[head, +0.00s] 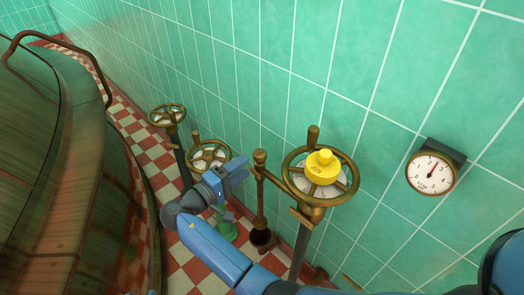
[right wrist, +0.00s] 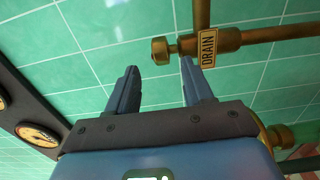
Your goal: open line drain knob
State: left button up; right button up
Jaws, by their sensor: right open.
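In the right wrist view a small brass knob (right wrist: 160,50) sits on the end of a short stub on a brass pipe (right wrist: 262,37). A yellow tag reading DRAIN (right wrist: 209,47) hangs on that pipe. My right gripper (right wrist: 159,70) is open and empty; the knob shows just beyond the gap between its fingertips. I cannot tell the exact distance. In the head view my right gripper (head: 241,172) is just left of a thin upright brass pipe (head: 260,185). The knob is not clear there. My left gripper is not in view.
A brass handwheel (head: 350,190) with a yellow KEEP cap (head: 323,167) stands right of the gripper. Two more handwheels, one near (head: 208,156) and one farther (head: 167,114), stand left. A gauge (head: 433,173) is on the green tiled wall. A large copper kettle (head: 95,190) fills the left.

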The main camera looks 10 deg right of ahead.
aim_at(262, 151)
jog(key=x, duration=0.9)
jog(key=shift+w+d, duration=0.25)
jog(key=shift+d, duration=0.05)
jog(key=shift+c, duration=0.3)
grip_shut()
jog(key=shift+r+n+t+y+p, duration=0.1)
jog(key=shift+n+t+y+p, duration=0.55)
jog(key=shift+t+p, duration=0.25)
jog(key=shift+w+a+n+t+y+p, duration=0.1)
jog(key=shift+n+t+y+p, duration=0.45)
jog(key=shift+n+t+p, duration=0.15)
jog(key=n+t+y+p, duration=0.1)
jog(key=n+t+y, duration=0.1)
jog(key=shift+w+a+y, duration=0.1)
jog(key=shift+y, duration=0.2)
jog(key=shift+w+a+n+t+y+p, duration=0.15)
jog(key=shift+n+t+y+p, duration=0.45)
jog(key=shift+y, duration=0.3)
jog(key=shift+f, duration=0.2)
